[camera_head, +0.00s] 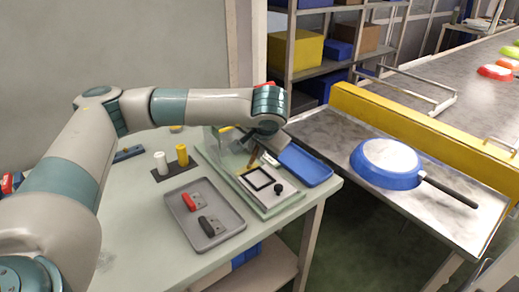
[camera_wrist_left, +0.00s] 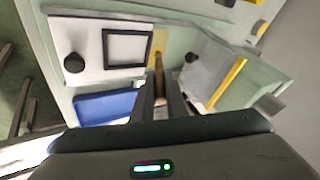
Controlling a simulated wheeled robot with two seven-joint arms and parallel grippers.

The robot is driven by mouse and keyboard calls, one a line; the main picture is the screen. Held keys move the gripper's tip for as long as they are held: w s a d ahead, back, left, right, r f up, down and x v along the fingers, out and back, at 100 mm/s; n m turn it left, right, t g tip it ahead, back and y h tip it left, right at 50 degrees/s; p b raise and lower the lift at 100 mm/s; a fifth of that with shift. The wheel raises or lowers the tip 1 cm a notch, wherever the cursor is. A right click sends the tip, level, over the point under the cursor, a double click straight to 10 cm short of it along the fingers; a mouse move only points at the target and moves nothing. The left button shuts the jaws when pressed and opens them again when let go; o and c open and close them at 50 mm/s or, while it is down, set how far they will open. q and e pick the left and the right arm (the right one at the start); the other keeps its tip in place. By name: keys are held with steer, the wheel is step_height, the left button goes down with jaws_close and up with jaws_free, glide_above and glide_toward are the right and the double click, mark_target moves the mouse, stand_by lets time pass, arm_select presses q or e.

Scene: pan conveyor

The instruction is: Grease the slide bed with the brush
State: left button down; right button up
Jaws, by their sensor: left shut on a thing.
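My left gripper (camera_head: 262,150) is shut on the brush (camera_wrist_left: 158,72), whose brown handle stands between the fingers in the left wrist view. The brush points down at the slide bed (camera_wrist_left: 159,42), a narrow yellowish strip beside a white plate. The brush tip is at or just above this strip; I cannot tell if it touches. The white plate (camera_head: 270,193) bears a black square frame (camera_head: 257,179) and a black knob (camera_head: 278,188). In the head view my wrist hides part of the fixture. My right gripper is not in view.
A blue tray (camera_head: 305,165) lies right of the fixture. A grey tray (camera_head: 222,238) with a red and a dark piece lies left of it. White and yellow cylinders (camera_head: 181,155) stand behind. A blue pan (camera_head: 387,163) rests on the metal table at right.

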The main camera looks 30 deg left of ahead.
arm_select(q)
steer(key=shift+s+a, duration=0.15)
steer(key=shift+s, duration=0.2)
steer(key=shift+s+f, duration=0.1)
steer(key=shift+s+a, duration=0.3)
steer(key=shift+s, duration=0.4)
stand_by(0.4)
steer(key=shift+s+a+b, duration=0.35)
steer(key=shift+s+b, duration=0.15)
steer(key=shift+s, duration=0.25)
steer(key=shift+w+d, duration=0.1)
steer(key=shift+w, duration=0.05)
steer(key=shift+w+d+b, duration=0.2)
steer(key=shift+w+b, duration=0.1)
steer(key=shift+w, duration=0.3)
